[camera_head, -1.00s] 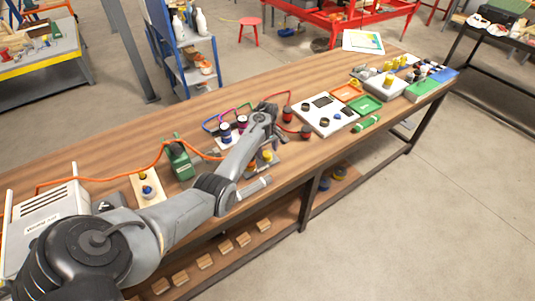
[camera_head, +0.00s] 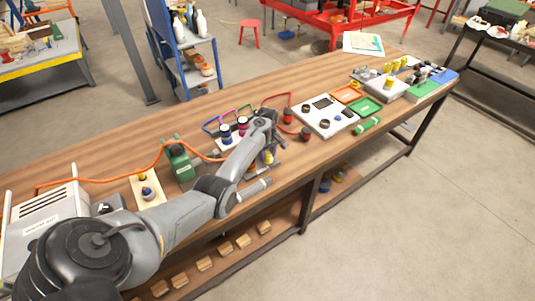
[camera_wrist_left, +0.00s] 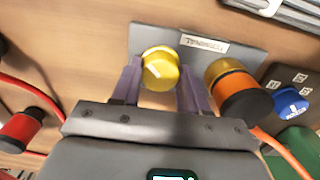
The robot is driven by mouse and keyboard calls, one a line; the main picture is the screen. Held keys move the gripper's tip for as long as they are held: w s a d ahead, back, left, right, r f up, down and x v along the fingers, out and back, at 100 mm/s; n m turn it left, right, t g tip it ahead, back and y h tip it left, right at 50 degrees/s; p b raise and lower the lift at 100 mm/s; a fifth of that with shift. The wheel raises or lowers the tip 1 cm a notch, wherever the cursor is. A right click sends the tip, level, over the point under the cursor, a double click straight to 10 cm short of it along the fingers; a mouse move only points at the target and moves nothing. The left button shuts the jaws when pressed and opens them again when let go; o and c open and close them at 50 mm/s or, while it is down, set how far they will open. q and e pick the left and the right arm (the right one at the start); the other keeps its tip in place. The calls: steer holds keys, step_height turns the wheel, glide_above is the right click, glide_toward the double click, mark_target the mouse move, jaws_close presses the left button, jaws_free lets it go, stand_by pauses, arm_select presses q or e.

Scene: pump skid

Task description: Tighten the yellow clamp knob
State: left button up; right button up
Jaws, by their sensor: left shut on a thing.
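The yellow clamp knob (camera_wrist_left: 162,66) sits on a grey plate (camera_wrist_left: 146,36) with a printed label (camera_wrist_left: 204,44). It has a pale mark on its top. My left gripper (camera_wrist_left: 156,86) is shut on the knob, with one purple finger on each side of it. In the head view, my left gripper is over the wooden bench's middle, and my arm and wrist hide much of the plate there. My right gripper is in neither current view.
Beside the knob is a brass, orange and black fitting (camera_wrist_left: 238,92), with a blue knob (camera_wrist_left: 290,103) to its right. A red-and-black connector (camera_wrist_left: 20,130) lies left. A green pump (camera_head: 179,160) and white panel (camera_head: 325,116) stand along the bench (camera_head: 90,160).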

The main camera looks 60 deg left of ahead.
arm_select(q)
steer(key=shift+r, duration=0.1)
steer(key=shift+r+m+p, duration=0.1)
steer(key=shift+m+p, duration=0.6)
steer(key=shift+p, duration=0.15)
steer(key=shift+m+p, duration=0.65)
steer(key=shift+m, duration=0.15)
steer(key=shift+m+p, duration=0.55)
steer(key=shift+m, duration=0.35)
steer(key=m+p, duration=0.1)
steer(key=m, duration=0.1)
steer(key=shift+m, duration=0.3)
steer(key=m+p, duration=0.1)
steer(key=m, duration=0.3)
steer(key=shift+m, duration=0.3)
steer(key=m, duration=0.5)
steer(key=shift+m, duration=0.4)
